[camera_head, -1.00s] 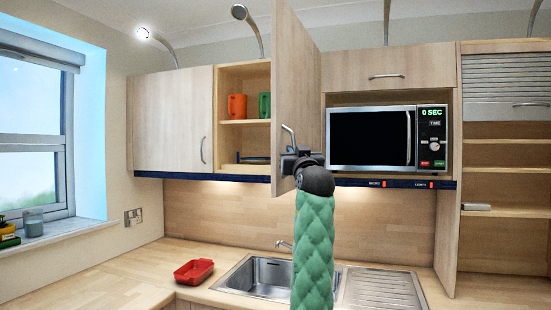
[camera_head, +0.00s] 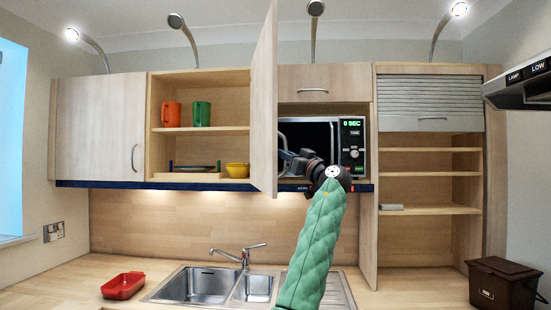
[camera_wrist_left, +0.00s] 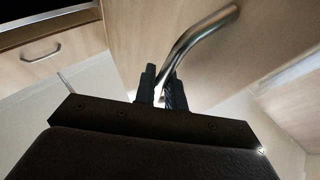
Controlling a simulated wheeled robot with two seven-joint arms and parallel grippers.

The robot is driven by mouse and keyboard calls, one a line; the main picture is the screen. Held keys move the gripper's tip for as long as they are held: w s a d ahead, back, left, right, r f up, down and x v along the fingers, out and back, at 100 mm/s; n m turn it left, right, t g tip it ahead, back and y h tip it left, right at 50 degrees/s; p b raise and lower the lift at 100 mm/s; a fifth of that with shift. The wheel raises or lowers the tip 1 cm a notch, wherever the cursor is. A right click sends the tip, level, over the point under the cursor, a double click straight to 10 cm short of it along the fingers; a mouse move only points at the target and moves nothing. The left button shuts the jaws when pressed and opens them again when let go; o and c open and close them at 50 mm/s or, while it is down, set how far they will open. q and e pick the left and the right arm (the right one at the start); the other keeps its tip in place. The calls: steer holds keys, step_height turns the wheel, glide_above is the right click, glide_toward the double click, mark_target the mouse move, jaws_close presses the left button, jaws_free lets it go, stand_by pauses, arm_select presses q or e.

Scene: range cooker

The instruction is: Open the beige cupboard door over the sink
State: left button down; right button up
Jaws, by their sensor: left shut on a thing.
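The beige cupboard door (camera_head: 263,110) over the sink stands swung out wide from its right side, with its inner face towards me. The cupboard (camera_head: 205,105) behind it is open to view. My left gripper (camera_head: 288,158), on the green-sleeved arm, is at the door's far right side, shut on the curved metal handle (camera_head: 283,139). In the left wrist view the handle (camera_wrist_left: 207,30) runs down between the dark fingers of the gripper (camera_wrist_left: 164,88), close to the door face (camera_wrist_left: 135,30). The door partly hides the microwave. My right gripper is out of view.
Inside the cupboard are an orange mug (camera_head: 172,114), a green mug (camera_head: 202,113) and a yellow bowl (camera_head: 238,170). The microwave (camera_head: 353,145) is just right of the door. Below are the sink (camera_head: 200,284), its tap (camera_head: 240,256) and a red dish (camera_head: 123,286).

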arm_select(q)
steer(key=shift+w+d, duration=0.15)
steer(key=shift+d, duration=0.35)
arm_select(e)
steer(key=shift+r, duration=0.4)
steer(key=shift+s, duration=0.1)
arm_select(q)
steer(key=c, duration=1.8)
jaws_free()
steer(key=shift+w, duration=0.1)
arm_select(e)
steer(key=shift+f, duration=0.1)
